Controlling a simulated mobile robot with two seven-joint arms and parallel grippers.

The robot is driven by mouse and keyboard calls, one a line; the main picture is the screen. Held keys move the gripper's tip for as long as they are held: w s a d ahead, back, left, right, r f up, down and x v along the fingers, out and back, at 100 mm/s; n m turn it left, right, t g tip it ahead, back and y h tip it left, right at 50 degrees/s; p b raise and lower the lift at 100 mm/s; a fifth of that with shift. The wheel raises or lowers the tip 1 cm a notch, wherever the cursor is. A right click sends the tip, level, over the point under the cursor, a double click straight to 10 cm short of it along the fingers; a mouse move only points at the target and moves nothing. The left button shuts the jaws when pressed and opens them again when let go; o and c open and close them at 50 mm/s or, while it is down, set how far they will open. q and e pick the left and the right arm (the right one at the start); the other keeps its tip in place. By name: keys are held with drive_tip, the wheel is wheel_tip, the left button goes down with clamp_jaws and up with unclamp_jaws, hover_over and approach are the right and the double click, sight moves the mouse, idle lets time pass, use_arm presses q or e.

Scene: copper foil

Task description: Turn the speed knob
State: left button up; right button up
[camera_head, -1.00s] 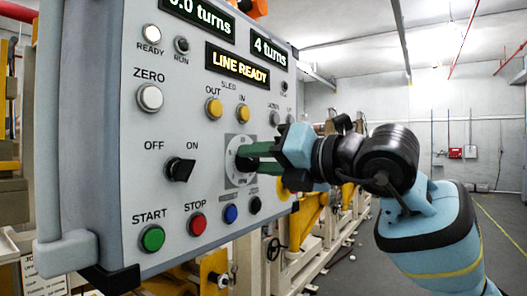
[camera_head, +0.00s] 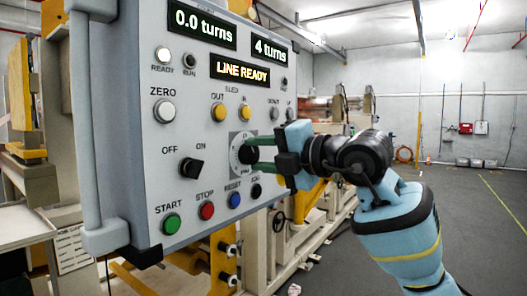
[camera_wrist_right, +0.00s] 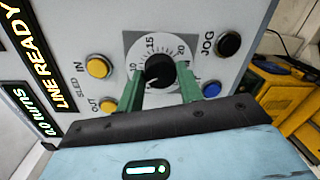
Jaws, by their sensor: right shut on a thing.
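The speed knob (camera_head: 246,154) is a small black knob on a pale dial plate, low on the right side of the grey control panel (camera_head: 140,160). In the right wrist view the knob (camera_wrist_right: 159,70) sits in a ring of numbers, with 10, 15 and 20 readable. My right gripper (camera_head: 254,155) reaches in from the right with its green fingers on either side of the knob, shut on it. In the wrist view the fingers (camera_wrist_right: 159,84) straddle the knob's near part. The displays read "0.0 turns", "4 turns" and "LINE READY". My left gripper is not in view.
A blue reset button (camera_head: 234,200) and a black jog button (camera_head: 256,191) lie just below the dial. Yellow sled buttons (camera_head: 218,113) lie above it. An OFF/ON switch (camera_head: 191,168) is to its left. Open floor (camera_head: 480,220) lies to the right.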

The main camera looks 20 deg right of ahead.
idle(0.4)
drive_tip(key=o, duration=1)
drive_tip(key=v, duration=0.7)
drive_tip(key=shift+s+d, duration=0.2)
drive_tip(key=shift+s, duration=0.15)
